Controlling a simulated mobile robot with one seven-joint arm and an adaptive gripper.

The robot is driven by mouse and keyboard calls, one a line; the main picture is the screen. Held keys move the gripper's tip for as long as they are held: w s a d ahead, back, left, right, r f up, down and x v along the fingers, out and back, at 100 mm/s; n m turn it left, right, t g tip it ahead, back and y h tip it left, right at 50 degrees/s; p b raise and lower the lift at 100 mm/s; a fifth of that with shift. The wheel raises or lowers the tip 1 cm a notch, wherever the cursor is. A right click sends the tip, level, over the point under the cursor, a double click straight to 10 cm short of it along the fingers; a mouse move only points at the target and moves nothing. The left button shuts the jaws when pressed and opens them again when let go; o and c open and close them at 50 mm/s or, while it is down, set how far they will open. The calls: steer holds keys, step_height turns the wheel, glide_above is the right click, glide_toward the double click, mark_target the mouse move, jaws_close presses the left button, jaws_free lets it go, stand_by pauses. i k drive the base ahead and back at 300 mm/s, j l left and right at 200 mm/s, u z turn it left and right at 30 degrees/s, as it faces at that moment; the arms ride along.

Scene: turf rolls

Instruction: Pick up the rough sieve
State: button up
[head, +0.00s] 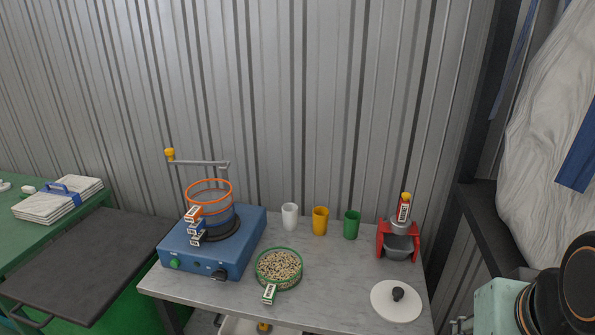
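Several sieves are in view, and their tags are too small to read, so I cannot tell which is the rough one. A sieve with an orange rim (209,184) sits on top of a stack on a blue machine (185,255). Labelled tags stick out at the front of the stack. A green-rimmed sieve (260,279) full of pale and dark grains stands on the grey table, with a green tag at its front. My gripper is not in view.
White (290,217), yellow (320,220) and green (351,225) cups stand at the table's back. To the right are a red stand (383,241) with a grey bowl and a white lid (395,303). A metal bar (200,163) reaches above the stack. The table's middle is clear.

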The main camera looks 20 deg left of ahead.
mark_target(207, 196)
steer(key=u, duration=1.55)
steer(key=i+j+z, duration=0.1)
steer(key=z, duration=0.4)
steer(key=j+z, duration=0.25)
steer(key=z, duration=0.2)
steer(key=i+j+z, duration=0.2)
steer(key=j, duration=0.2)
steer(key=j+z, duration=0.45)
steer(key=j, duration=1.5)
steer(key=k+j+z, duration=0.1)
steer(key=j, duration=0.7)
